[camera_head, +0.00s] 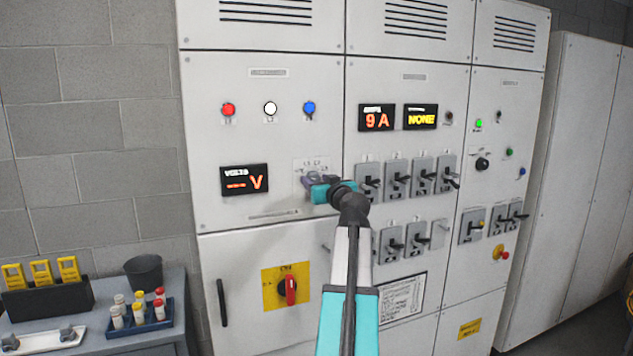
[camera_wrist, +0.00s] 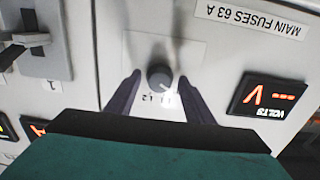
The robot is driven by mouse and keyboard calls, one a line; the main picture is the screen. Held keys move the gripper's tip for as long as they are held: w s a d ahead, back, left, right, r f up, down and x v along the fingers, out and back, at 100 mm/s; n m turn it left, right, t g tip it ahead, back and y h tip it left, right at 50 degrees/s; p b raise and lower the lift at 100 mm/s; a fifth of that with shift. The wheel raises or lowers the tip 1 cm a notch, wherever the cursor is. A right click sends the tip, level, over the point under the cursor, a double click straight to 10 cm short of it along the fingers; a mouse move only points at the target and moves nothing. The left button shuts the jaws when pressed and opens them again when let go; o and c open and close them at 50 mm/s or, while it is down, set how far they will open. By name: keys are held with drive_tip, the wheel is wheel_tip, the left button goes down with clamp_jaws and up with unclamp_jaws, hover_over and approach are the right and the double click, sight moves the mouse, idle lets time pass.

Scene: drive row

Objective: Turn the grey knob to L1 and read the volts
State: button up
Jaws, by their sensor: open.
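The grey knob (camera_wrist: 160,76) sits on a white label plate on the panel, in the upper middle of the wrist view, which shows the panel upside down. Its pointer and the lettering around it are partly lost in glare; I cannot tell its exact setting. My gripper (camera_wrist: 159,84) is open, one dark finger on each side of the knob, with gaps visible. In the head view my gripper (camera_head: 311,180) is at the panel and mostly hides the knob. The volts display (camera_head: 244,180) shows red dashes and V; it also shows in the wrist view (camera_wrist: 268,95).
Switches on grey plates (camera_head: 397,178) stand close to the right of my gripper. A red rotary switch on a yellow plate (camera_head: 286,288) is below. Red, white and blue lamps (camera_head: 270,108) are above. A side table (camera_head: 150,335) with a cup and vials stands at lower left.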

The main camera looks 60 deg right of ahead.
drive_tip(key=c, duration=1)
drive_tip(key=shift+c, duration=0.2)
drive_tip(key=shift+m, duration=0.5)
drive_tip(key=shift+f+m+b, duration=0.1)
drive_tip(key=shift+m+b, duration=0.6)
drive_tip(key=shift+m, duration=2.8)
drive_tip(key=o, duration=1)
